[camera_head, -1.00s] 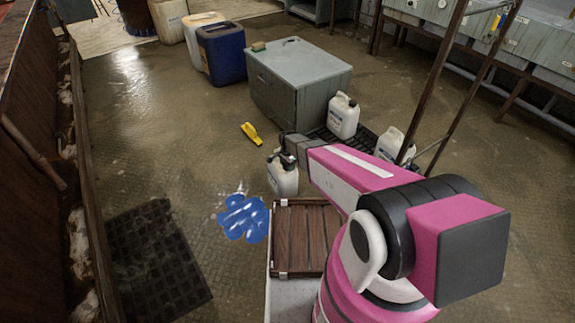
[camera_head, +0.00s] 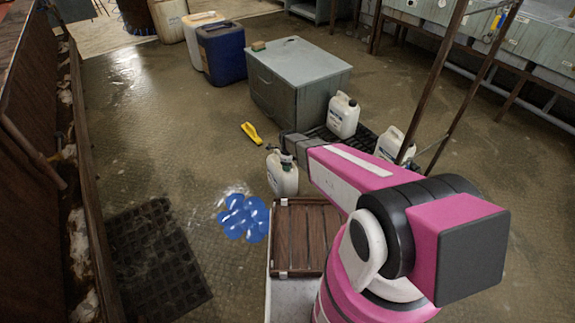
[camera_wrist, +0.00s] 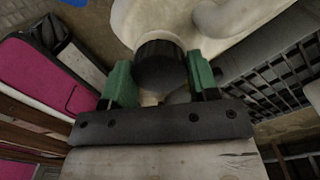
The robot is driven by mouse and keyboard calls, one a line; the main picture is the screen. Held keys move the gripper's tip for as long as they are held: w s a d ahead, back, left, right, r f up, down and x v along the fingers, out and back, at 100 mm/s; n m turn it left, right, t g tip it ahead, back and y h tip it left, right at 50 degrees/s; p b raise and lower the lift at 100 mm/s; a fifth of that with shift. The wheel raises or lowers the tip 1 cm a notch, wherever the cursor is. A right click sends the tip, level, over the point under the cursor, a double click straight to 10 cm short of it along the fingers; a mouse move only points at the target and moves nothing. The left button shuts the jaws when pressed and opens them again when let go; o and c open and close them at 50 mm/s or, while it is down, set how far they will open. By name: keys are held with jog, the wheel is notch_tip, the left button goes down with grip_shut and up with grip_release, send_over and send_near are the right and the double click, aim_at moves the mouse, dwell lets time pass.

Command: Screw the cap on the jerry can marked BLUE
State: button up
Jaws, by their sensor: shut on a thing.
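A white jerry can (camera_head: 283,180) stands on the floor in front of my gripper, left of my forearm. Its body and handle (camera_wrist: 225,18) fill the top of the wrist view. A dark round cap (camera_wrist: 160,64) sits between my gripper's green fingertips (camera_wrist: 160,84), and the gripper is shut on it. The cap is at the can's neck; I cannot tell whether it is threaded on. Two more white jerry cans stand to the right, one beside the grey cabinet (camera_head: 343,116) and one farther right (camera_head: 392,146). Their labels are too small to read.
A blue patch (camera_head: 243,217) lies on the floor left of the near can. A yellow object (camera_head: 251,132) lies beyond it. A wooden slatted crate (camera_head: 298,235) is close in front. The grey cabinet (camera_head: 300,75) stands behind. The floor at left is mostly clear, with a dark grate (camera_head: 155,260).

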jog(key=m, duration=0.7)
jog(key=o, duration=1)
jog(key=n, duration=1.8)
jog(key=shift+n, duration=0.4)
jog(key=n, duration=0.6)
